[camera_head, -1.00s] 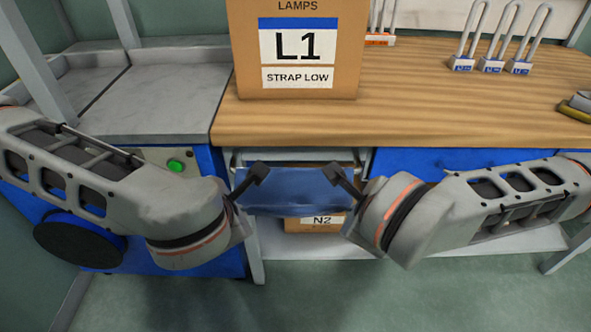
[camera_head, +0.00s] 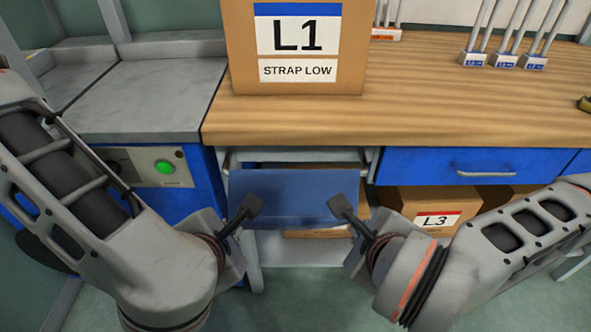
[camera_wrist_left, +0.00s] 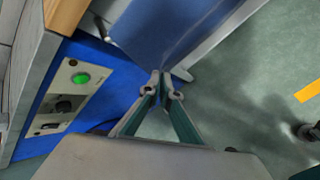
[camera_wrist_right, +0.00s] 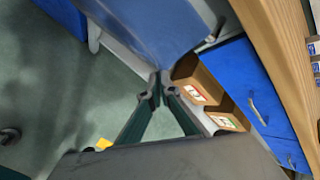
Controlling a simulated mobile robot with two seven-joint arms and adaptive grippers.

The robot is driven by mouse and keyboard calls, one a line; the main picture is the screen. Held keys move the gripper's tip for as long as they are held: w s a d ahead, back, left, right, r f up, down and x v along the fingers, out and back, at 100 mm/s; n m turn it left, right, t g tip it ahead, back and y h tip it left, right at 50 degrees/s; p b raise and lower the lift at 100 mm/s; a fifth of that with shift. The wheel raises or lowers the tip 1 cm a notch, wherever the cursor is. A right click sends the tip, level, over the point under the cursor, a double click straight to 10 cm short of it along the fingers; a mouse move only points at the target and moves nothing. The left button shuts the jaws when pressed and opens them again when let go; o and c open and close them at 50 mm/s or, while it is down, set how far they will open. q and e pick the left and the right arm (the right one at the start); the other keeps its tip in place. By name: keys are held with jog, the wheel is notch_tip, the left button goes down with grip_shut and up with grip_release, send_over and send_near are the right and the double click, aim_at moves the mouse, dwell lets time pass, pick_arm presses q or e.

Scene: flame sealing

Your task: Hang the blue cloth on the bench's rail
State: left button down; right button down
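The blue cloth (camera_head: 295,192) is spread flat and wide beneath the bench top. Its top edge is close to the grey rail (camera_head: 300,156); I cannot tell whether it lies over the rail. My left gripper (camera_head: 253,206) and right gripper (camera_head: 338,207) stand in front of its lower left and lower right. In the left wrist view, the left fingertips (camera_wrist_left: 163,82) meet at a corner of the cloth (camera_wrist_left: 170,28). In the right wrist view, the right fingertips (camera_wrist_right: 160,82) meet at another corner of the cloth (camera_wrist_right: 150,30). Both look shut on these corners.
A cardboard box marked L1 (camera_head: 298,100) stands on the wooden bench top (camera_head: 450,108) above the cloth. A blue drawer (camera_head: 440,163) and box L3 (camera_head: 435,212) are to the right. A blue cabinet with a green button (camera_head: 164,167) is close on the left.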

pick_arm(q)
jog(key=c, duration=2.1)
grip_release()
pick_arm(e)
jog(key=c, duration=2.1)
grip_release()
pick_arm(q)
jog(key=shift+s, duration=0.1)
pick_arm(e)
jog(key=shift+s, duration=0.15)
